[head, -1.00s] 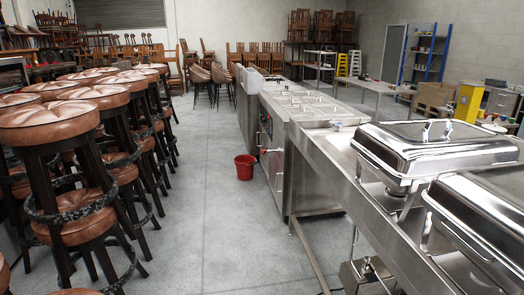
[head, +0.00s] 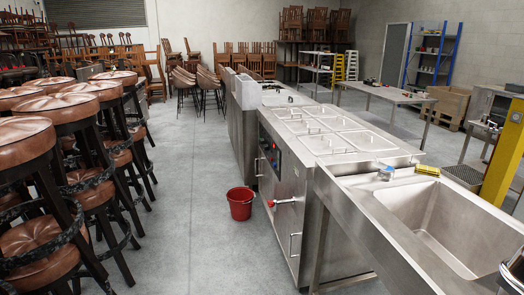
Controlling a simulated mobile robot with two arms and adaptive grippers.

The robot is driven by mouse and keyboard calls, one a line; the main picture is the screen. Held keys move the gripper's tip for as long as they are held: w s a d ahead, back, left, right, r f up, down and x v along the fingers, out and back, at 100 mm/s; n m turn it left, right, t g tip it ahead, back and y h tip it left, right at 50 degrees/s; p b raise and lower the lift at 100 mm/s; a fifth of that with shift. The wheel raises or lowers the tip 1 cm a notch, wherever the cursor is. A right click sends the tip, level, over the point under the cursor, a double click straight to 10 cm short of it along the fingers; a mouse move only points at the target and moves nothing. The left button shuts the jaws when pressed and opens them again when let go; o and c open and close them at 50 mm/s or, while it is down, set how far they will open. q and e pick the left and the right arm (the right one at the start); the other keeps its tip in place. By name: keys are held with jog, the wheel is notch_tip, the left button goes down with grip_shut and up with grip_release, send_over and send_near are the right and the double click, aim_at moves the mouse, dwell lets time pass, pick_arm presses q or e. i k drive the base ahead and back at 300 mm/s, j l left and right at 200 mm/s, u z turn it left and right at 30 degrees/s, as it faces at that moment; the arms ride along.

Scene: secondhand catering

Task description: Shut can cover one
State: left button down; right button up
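No can or separate can cover can be made out. A steel counter unit ahead has several flat covers with small handles set in its top, among them a near right cover (head: 367,140) and a near left cover (head: 327,143). They look like pan covers and appear to lie flat. I cannot tell which, if any, the task means. Neither of my grippers shows in the head view. A dark and shiny object (head: 514,268) is cut off at the lower right edge, and I cannot tell what it is.
A steel sink (head: 440,225) is at the right front, with a yellow sponge-like block (head: 427,170) behind it. A red bucket (head: 240,204) stands on the floor left of the counter. Bar stools (head: 85,135) crowd the left. The floor aisle (head: 185,190) between is clear.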

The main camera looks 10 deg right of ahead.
aim_at(378, 165)
jog(key=i+j+z, duration=0.1)
jog(key=i+z, duration=0.35)
jog(key=i+j+z, duration=0.4)
jog(key=i, duration=0.2)
jog(key=i+j+z, duration=0.45)
jog(key=i+l, duration=0.05)
jog(key=l, duration=0.05)
